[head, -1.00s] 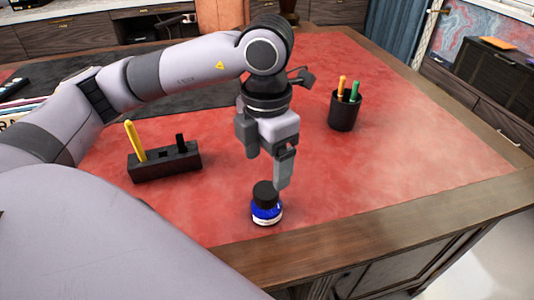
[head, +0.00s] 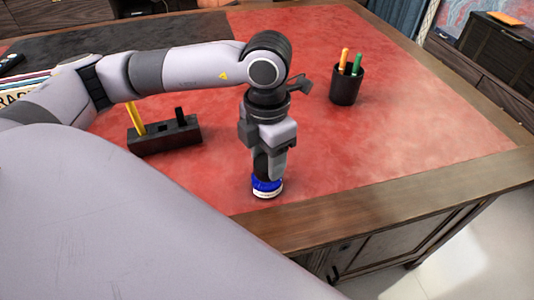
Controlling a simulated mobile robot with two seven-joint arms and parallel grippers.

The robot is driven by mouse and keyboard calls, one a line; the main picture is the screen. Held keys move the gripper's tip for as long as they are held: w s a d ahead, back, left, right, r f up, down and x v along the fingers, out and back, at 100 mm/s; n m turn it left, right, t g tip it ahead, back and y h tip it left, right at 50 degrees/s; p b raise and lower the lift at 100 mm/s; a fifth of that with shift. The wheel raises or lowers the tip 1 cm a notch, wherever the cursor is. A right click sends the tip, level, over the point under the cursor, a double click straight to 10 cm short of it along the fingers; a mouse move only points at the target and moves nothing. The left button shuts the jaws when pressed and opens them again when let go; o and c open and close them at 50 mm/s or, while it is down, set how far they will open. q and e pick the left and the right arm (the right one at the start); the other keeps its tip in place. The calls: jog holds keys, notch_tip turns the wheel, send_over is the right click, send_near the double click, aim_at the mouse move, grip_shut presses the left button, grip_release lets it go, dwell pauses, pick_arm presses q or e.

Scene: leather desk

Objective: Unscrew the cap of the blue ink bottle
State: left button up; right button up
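The blue ink bottle (head: 267,188) stands upright on the red leather desk top near its front edge, with a white label low on its side. My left gripper (head: 268,172) points straight down right over it, with its fingers at the height of the cap. The black cap is mostly hidden behind the gripper. One grey finger shows in front and to the right of the cap. The other finger is not clearly seen, so I cannot tell whether they grip the cap. My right gripper is not in view.
A black pen holder block (head: 165,137) with a yellow pen stands left of the bottle. A black pen cup (head: 346,86) with orange and green pens stands at the back right. Books (head: 20,88) lie at the far left. The desk right of the bottle is clear.

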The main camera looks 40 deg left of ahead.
pick_arm(q)
jog(key=shift+f, duration=0.1)
dwell(0.5)
jog(key=shift+n, duration=2)
jog(key=shift+r+p, duration=0.6)
jog(key=shift+r, duration=0.95)
